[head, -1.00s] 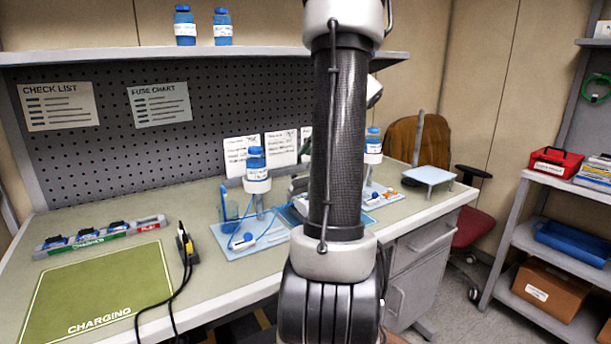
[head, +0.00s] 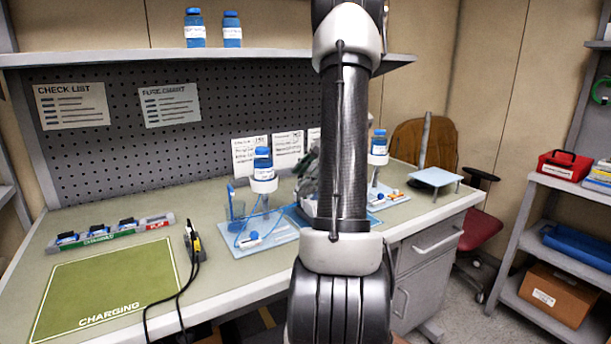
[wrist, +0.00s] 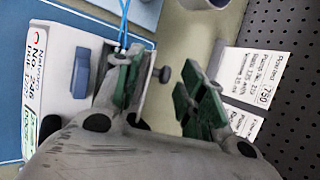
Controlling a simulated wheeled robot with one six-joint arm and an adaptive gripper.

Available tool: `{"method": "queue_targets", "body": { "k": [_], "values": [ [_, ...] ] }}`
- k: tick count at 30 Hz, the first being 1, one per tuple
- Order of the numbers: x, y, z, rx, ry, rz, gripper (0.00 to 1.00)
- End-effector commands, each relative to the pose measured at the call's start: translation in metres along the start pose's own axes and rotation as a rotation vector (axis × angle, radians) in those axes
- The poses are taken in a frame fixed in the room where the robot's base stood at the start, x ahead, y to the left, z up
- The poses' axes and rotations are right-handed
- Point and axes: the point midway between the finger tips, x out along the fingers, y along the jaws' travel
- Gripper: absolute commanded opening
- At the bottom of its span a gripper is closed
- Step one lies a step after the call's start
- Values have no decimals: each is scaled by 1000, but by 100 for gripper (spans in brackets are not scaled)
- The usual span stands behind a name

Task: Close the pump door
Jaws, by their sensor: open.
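The pump (wrist: 62,70) is a pale box with a printed label and a blue latch-like piece, at the left of the wrist view. In the head view only a pale part of the pump (head: 309,207) shows on the blue mat, left of my arm. My gripper (wrist: 160,65) is open, its green-padded fingers apart. Its left finger overlaps the pump's right side in the picture; I cannot tell if it touches. My arm hides much of the pump area in the head view.
A blue-capped bottle (head: 263,165) stands over a tray with blue tubing, left of the pump. Another bottle (head: 379,145) stands to the right. Paper cards (head: 286,145) lean at the pegboard behind. The green charging mat (head: 105,285) is bare.

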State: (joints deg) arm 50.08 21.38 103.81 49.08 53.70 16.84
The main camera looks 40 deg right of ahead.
Motion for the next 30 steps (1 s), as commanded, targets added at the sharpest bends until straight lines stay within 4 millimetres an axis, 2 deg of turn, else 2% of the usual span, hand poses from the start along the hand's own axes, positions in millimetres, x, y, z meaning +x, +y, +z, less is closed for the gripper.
{"method": "queue_targets", "body": {
  "k": [1,6,8,14,24,30],
  "values": [
    [0,0,0,0,0,0,38],
    [0,0,0,0,0,0,7],
    [0,0,0,0,0,0,0],
    [-1,3,0,-9,-2,-26,0],
    [-1,23,0,-105,-4,-271,0],
    [-1,26,0,-141,0,-345,0]
  ]
}}
